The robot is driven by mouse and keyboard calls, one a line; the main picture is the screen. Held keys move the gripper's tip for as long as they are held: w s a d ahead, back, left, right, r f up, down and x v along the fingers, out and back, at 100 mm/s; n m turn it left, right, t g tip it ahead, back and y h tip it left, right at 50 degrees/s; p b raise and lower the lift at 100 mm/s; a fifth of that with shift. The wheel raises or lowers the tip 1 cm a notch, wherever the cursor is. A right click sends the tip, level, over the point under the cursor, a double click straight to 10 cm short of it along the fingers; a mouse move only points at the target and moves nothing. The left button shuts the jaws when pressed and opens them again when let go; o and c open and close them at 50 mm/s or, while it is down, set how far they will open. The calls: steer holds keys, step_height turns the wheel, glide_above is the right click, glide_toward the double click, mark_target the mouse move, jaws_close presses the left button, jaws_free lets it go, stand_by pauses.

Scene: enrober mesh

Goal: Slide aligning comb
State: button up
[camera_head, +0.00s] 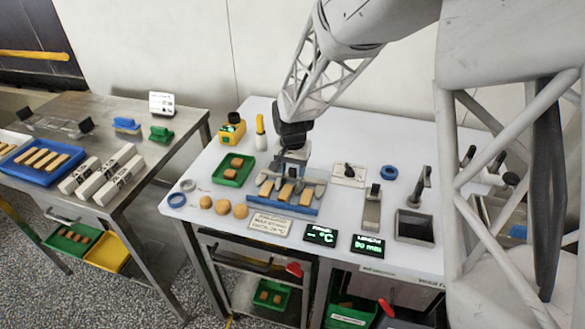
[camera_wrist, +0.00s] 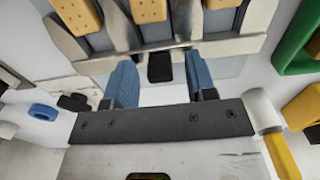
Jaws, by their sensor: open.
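The aligning comb (camera_head: 307,181) is a grey metal bar with several pointed tines, set on a blue-edged rack (camera_head: 300,211) in the middle of the white table. Tan bars (camera_head: 285,193) lie between its tines. In the wrist view the comb's crossbar (camera_wrist: 225,46) runs across the top, with a small black knob (camera_wrist: 160,68) on its near side. My gripper (camera_head: 292,172) is over the comb's back edge. In the wrist view its two blue fingers (camera_wrist: 158,62) are apart, one on each side of the knob, with visible gaps. Whether they reach its height is unclear.
A green tray (camera_head: 228,180) with brown pieces stands left of the rack. A yellow device (camera_head: 232,130) and a yellow-handled tool (camera_head: 261,132) stand behind. A blue ring (camera_head: 389,172) and a metal bin (camera_head: 414,228) are to the right. Round biscuits (camera_head: 222,207) lie front left.

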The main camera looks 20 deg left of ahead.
mark_target(289, 185)
jaws_close()
steer(key=shift+s, duration=1.95)
jaws_free()
steer(key=shift+r, duration=0.1)
step_height(289, 185, up, 8)
